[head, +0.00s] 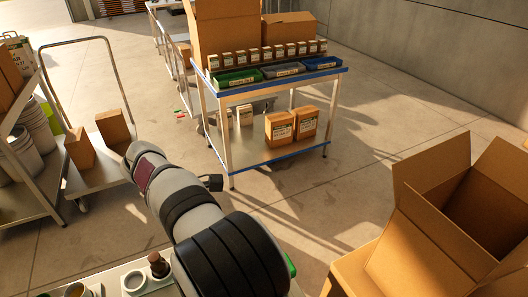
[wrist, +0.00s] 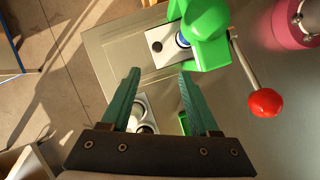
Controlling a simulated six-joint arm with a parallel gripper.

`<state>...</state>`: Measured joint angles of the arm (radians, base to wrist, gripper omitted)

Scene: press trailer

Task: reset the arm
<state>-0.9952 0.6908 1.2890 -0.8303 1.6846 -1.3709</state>
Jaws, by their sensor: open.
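My gripper (wrist: 161,74) shows in the wrist view with its two green fingers apart and nothing between them. It hangs over a grey bench top (wrist: 112,58). A green press (wrist: 207,35) stands ahead of the fingers, with a lever ending in a red ball (wrist: 265,102). A pale plate (wrist: 165,46) with a dark round spot lies at the press's foot. A light holder with round openings (wrist: 146,112) is partly hidden below the fingers. In the head view my arm reaches up and left from the bottom; the fingers cannot be made out there.
A brown-topped piece (head: 158,265) and a white ring (head: 135,281) are on the bench beside my arm. A pink round part (wrist: 297,22) is at the wrist view's upper right. A blue-edged cart (head: 280,82) stands beyond; an open carton (head: 440,225) is at right.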

